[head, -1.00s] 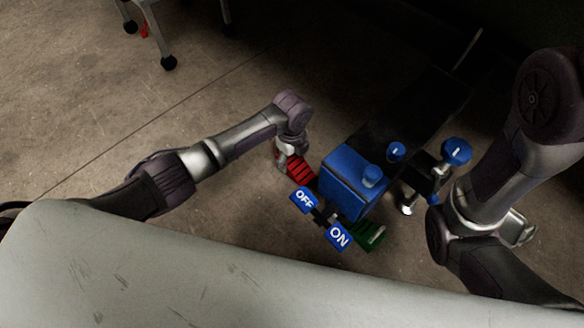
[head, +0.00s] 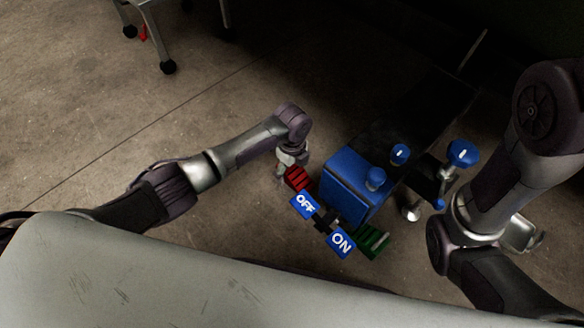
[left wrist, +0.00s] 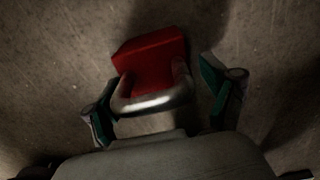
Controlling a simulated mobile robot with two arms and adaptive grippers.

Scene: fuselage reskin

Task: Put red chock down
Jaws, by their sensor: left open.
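The red chock (head: 297,178) is beside the OFF plate of the blue machine, and it appears to rest on the floor. It also shows in the left wrist view (left wrist: 152,60), with its curved silver handle (left wrist: 150,103) towards me. My left gripper (head: 285,168) is at the chock. In the left wrist view my left gripper (left wrist: 163,103) is open, with one green-padded finger on each side of the handle. The right finger is clearly apart from the handle; the left finger is close to it, and contact is unclear. My right arm is at the right, but I cannot make out its gripper.
The blue machine (head: 349,186) has blue knobs, an OFF plate (head: 304,206) and an ON plate (head: 341,242). A green ridged block (head: 371,241) lies beside the ON plate. A pale surface (head: 200,275) fills the lower front. Floor (head: 90,120) at the left is clear.

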